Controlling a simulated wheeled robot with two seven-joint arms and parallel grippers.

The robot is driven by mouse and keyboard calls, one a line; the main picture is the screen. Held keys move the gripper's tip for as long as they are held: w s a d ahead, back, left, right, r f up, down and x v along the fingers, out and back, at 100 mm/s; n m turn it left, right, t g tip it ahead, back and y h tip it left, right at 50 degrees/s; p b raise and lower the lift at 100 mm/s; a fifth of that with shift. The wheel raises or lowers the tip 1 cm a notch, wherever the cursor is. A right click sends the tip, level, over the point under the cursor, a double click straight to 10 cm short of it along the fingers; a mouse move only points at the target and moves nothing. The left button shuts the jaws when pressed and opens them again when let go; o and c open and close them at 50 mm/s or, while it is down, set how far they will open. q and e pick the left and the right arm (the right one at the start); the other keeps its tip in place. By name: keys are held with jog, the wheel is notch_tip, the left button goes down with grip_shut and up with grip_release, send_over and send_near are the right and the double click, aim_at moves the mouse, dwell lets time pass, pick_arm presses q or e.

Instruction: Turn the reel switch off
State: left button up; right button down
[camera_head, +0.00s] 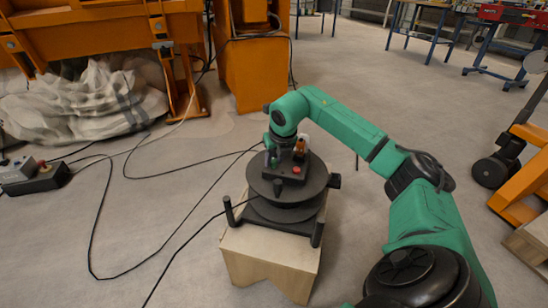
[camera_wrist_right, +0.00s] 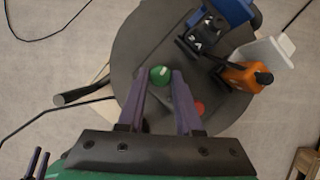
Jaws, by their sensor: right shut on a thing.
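The black cable reel (camera_head: 284,214) stands on a pale wooden block (camera_head: 268,262) in the middle of the head view. A small dark switch box with a red button (camera_head: 296,170) sits on top of it. In the right wrist view a round green knob (camera_wrist_right: 160,74) lies between the purple fingertips of my right gripper (camera_wrist_right: 161,79), which is shut on it. The red button (camera_wrist_right: 199,107) shows just right of the fingers, apart from them. In the head view my right gripper (camera_head: 272,157) is small and partly hidden.
An orange and black part (camera_wrist_right: 245,77) and a blue and black connector (camera_wrist_right: 206,34) stand close to the fingers on the reel top. Black cables run over the floor. A grey box (camera_head: 36,178) lies at left, and an orange frame (camera_head: 524,180) stands at right.

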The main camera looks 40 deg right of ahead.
jog(key=n+p, duration=0.1)
jog(key=n+y+p, duration=0.1)
jog(key=n, duration=0.1)
jog(key=shift+d+r, duration=0.15)
jog(key=shift+d, duration=0.05)
jog(key=n+y+p, duration=0.2)
jog(key=n+p, duration=0.1)
jog(key=n, duration=0.2)
jog(key=shift+d, duration=0.15)
jog(key=shift+n+y+p, duration=0.3)
jog(key=shift+n+p, duration=0.1)
jog(key=shift+n, duration=0.4)
pick_arm(q)
notch_tip(320, 180, up, 7)
jog(key=m+g, duration=0.1)
jog(key=g, duration=0.1)
jog(key=shift+a, duration=0.45)
pick_arm(e)
jog(key=shift+n, duration=0.5)
pick_arm(q)
jog(key=shift+w+a+r, duration=0.1)
pick_arm(e)
jog(key=c, duration=0.6)
grip_release()
jog(key=shift+d, duration=0.1)
